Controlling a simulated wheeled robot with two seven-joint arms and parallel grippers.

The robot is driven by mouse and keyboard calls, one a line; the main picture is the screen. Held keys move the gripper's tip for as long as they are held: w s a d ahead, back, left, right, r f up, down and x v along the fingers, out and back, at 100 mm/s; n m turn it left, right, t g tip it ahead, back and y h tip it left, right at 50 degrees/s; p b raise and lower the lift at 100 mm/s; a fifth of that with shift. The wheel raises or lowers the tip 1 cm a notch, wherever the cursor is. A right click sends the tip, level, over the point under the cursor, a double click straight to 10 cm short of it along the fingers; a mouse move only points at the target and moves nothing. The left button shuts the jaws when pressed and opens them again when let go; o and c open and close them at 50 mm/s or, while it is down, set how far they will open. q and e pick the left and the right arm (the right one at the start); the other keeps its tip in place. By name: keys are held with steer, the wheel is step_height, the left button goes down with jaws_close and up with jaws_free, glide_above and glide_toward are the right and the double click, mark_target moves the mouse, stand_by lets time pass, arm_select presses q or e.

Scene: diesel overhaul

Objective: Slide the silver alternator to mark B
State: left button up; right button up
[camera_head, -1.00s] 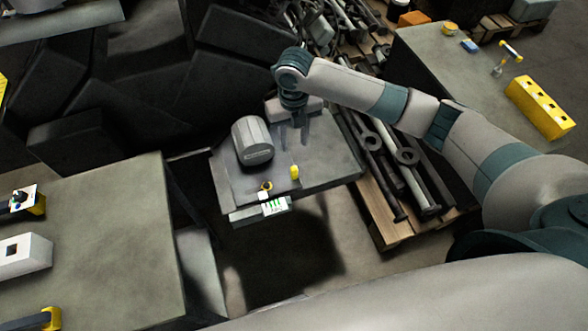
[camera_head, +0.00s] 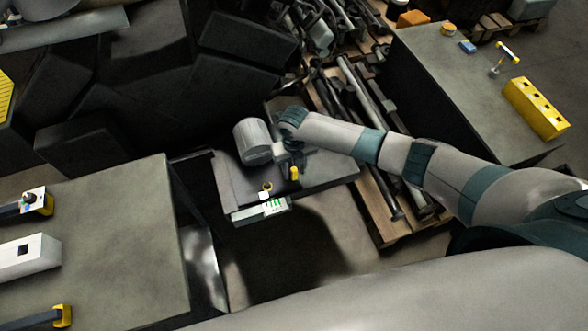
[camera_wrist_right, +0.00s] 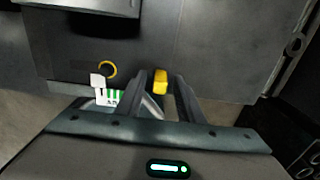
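The silver alternator (camera_head: 252,143), a rounded grey body, sits on the small dark work table (camera_head: 232,186) in the head view. My right gripper (camera_head: 284,154) is low over the table, close at the alternator's right side; I cannot tell whether they touch. In the right wrist view the two fingers (camera_wrist_right: 160,88) are spread apart, and a yellow peg (camera_wrist_right: 160,80) shows between them; it does not look gripped. The peg also shows in the head view (camera_head: 294,173). No mark B is legible. My left gripper is not in view.
A yellow ring (camera_head: 266,187) and a panel with green bars (camera_head: 275,206) are at the table's front edge. A pallet of metal rods (camera_head: 395,195) stands to the right. Larger benches stand at left (camera_head: 110,230) and at right (camera_head: 440,65).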

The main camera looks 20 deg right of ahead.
steer(key=shift+f, duration=0.5)
jaws_close()
steer(key=shift+d, duration=1.5)
jaws_free()
steer(key=shift+a, duration=0.15)
step_height(320, 180, up, 18)
steer(key=b, duration=0.3)
steer(key=shift+f+b, duration=0.25)
steer(key=shift+b, duration=0.15)
